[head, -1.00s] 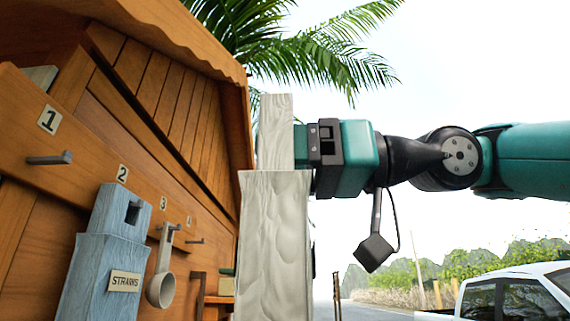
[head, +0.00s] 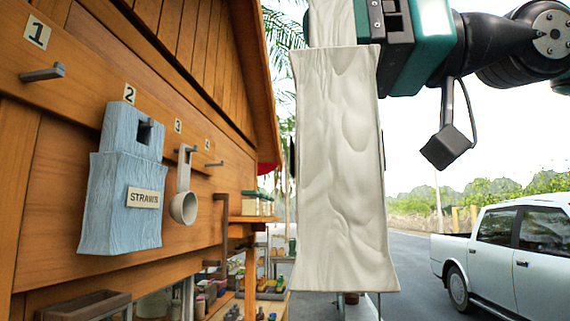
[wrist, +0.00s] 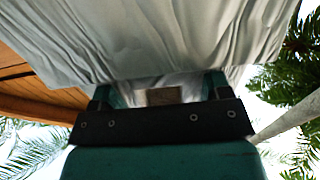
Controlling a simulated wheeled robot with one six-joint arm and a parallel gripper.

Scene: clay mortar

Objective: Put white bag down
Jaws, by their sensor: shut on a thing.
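The white bag (head: 342,170) hangs upright in front of me in the head view, large and close, right of the wooden wall. My gripper (wrist: 160,93) is shut on the bag's narrower top part, and the bag hangs freely below it. In the head view the gripper comes in from the right; its fingertips are hidden there by the bag and the frame edge. In the wrist view the bag's pale, wrinkled cloth (wrist: 150,40) fills the upper part.
A wooden stall wall (head: 60,150) on the left has numbered pegs. Peg 1 (head: 42,73) is bare. A blue bag labelled STRAWS (head: 120,190) hangs on peg 2, a scoop (head: 183,206) on peg 3. Lower shelves hold pots and jars. A white pickup (head: 510,245) stands right.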

